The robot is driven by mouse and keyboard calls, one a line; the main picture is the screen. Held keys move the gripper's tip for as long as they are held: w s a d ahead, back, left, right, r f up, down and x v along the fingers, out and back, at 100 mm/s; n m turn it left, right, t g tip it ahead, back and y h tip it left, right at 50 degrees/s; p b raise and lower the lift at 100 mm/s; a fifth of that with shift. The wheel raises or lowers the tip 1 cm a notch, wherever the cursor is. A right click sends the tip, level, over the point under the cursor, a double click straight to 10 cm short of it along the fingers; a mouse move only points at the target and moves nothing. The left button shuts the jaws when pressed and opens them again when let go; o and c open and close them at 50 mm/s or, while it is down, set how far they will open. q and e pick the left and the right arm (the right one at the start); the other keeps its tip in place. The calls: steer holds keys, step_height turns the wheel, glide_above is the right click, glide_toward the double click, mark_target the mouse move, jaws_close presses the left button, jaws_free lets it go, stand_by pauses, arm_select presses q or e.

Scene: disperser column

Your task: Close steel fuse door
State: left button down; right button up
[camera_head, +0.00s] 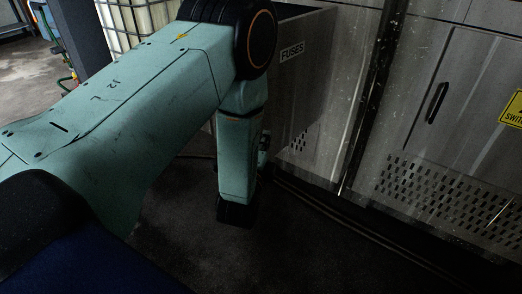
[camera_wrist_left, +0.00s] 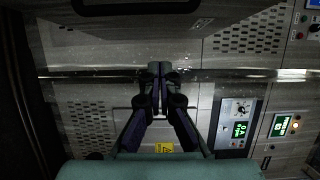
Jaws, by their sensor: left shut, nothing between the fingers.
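The steel fuse door (camera_head: 305,85) with the "FUSES" label stands swung out from the cabinet, behind my left arm in the head view. Its left part is hidden by my elbow. In the left wrist view, a grey panel with a dark handle-like bar (camera_wrist_left: 138,6) crosses the top edge; it looks like this door, though I cannot be sure. My left gripper (camera_wrist_left: 159,70) is shut and empty, in front of the cabinet face. In the head view the forearm hangs down beside the door and the fingers are hidden. My right gripper is in neither view.
A closed steel cabinet door (camera_head: 447,110) with a black handle and vents stands at right, with a yellow sign (camera_head: 513,110) beside it. A caged white tank (camera_head: 135,20) stands at upper left. A control panel (camera_wrist_left: 237,122) shows in the wrist view. Dark floor lies below.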

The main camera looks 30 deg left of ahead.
arm_select(q)
steer(key=w+a+b, duration=0.1)
steer(key=w+a, duration=0.2)
steer(key=a, duration=0.2)
steer(key=shift+w, duration=0.4)
steer(key=shift+a, duration=0.1)
